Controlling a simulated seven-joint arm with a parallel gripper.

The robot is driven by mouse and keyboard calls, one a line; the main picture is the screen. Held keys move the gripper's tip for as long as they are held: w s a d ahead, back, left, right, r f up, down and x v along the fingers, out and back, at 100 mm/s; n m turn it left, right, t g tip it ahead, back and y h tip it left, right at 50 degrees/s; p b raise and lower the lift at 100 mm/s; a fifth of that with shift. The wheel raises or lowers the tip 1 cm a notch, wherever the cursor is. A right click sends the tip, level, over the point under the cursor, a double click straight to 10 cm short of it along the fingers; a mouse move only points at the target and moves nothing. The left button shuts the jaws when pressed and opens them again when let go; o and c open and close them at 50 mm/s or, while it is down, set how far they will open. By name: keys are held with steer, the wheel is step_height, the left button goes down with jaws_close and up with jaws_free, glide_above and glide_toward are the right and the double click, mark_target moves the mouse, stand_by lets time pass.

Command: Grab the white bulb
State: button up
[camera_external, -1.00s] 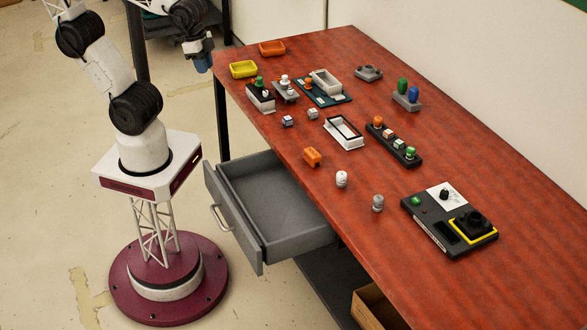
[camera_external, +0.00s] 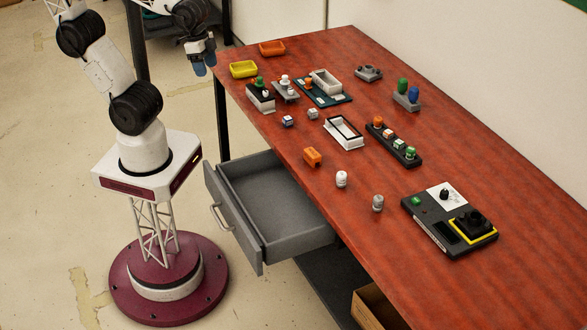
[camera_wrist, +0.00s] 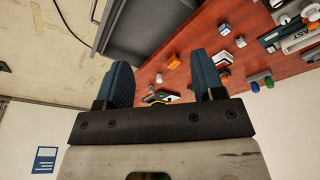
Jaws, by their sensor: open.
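A small white bulb (camera_external: 341,178) stands upright on the red-brown table, near its front edge, between an orange block and a grey bulb (camera_external: 377,203). A small white shape that looks like the white bulb (camera_wrist: 159,78) shows between the fingers in the wrist view, at a distance. My gripper (camera_external: 204,70) has two blue fingers. It hangs off the table's far left end, well away from the white bulb. In the wrist view my gripper (camera_wrist: 167,75) is open, with nothing between its fingers.
The orange block (camera_external: 312,156) lies left of the bulb. An open grey drawer (camera_external: 270,200) juts out below the table's front edge. A dark control box (camera_external: 449,225) sits to the right. Trays and holders, including a yellow tray (camera_external: 243,69), crowd the far end.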

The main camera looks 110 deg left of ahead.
steer(key=w+d+f+n+g+h, duration=0.25)
steer(key=w+n+h, duration=0.2)
steer(key=w, duration=0.75)
steer(key=n+t+h, duration=0.3)
steer(key=n+h, duration=0.5)
steer(key=n, duration=0.8)
glide_toward(342, 176)
steer(key=shift+d+f, duration=0.25)
steer(key=shift+f, duration=0.35)
steer(key=shift+d+f, duration=0.25)
steer(key=shift+f, duration=0.35)
steer(key=shift+x, duration=1.3)
steer(key=shift+d, duration=0.15)
steer(key=shift+x, duration=2.5)
